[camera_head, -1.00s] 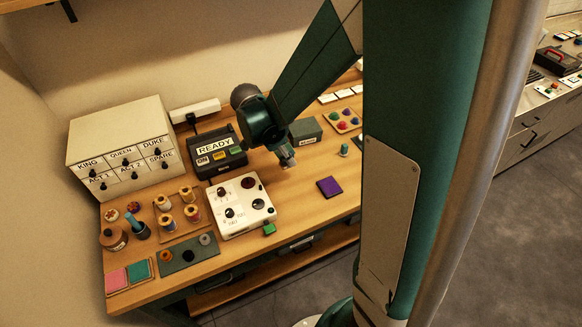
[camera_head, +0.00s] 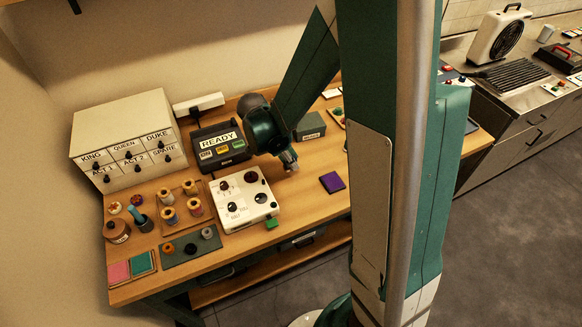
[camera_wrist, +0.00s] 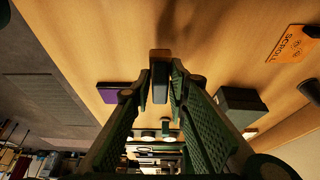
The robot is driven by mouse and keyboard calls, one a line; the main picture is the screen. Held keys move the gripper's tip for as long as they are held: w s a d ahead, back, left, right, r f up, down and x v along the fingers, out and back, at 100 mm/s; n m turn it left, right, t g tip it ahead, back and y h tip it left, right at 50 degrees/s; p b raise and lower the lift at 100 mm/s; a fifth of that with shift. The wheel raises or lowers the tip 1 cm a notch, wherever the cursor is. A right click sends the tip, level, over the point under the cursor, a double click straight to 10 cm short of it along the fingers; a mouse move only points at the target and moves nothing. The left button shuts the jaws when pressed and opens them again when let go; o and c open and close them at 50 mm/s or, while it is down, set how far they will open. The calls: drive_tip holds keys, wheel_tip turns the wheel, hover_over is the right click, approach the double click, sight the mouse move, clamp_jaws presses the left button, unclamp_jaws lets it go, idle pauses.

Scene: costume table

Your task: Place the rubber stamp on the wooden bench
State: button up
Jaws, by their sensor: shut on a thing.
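In the wrist view, my gripper (camera_wrist: 161,75) is shut on a small block with a brownish end and a greyish body, which looks like the rubber stamp (camera_wrist: 160,57). The bench top (camera_wrist: 120,45) shows beyond it, with a soft shadow. I cannot tell whether the stamp touches the bench. In the head view the stamp is too small to make out clearly at the fingertips.
The white control box (camera_head: 243,203), READY device (camera_head: 220,147), purple pad (camera_head: 332,181) and dark green box (camera_head: 310,127) surround the gripper. Thread spools (camera_head: 168,217) and a drawer cabinet (camera_head: 125,135) stand left. Bare wood lies between the control box and pad.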

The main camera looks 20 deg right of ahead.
drive_tip(key=shift+f, duration=1.8)
drive_tip(key=shift+f+b, duration=0.15)
drive_tip(key=shift+b, duration=0.15)
drive_tip(key=o, duration=0.8)
drive_tip(key=shift+o, duration=0.2)
drive_tip(key=shift+r, duration=0.2)
drive_tip(key=p+v, duration=0.1)
drive_tip(key=v, duration=1.1)
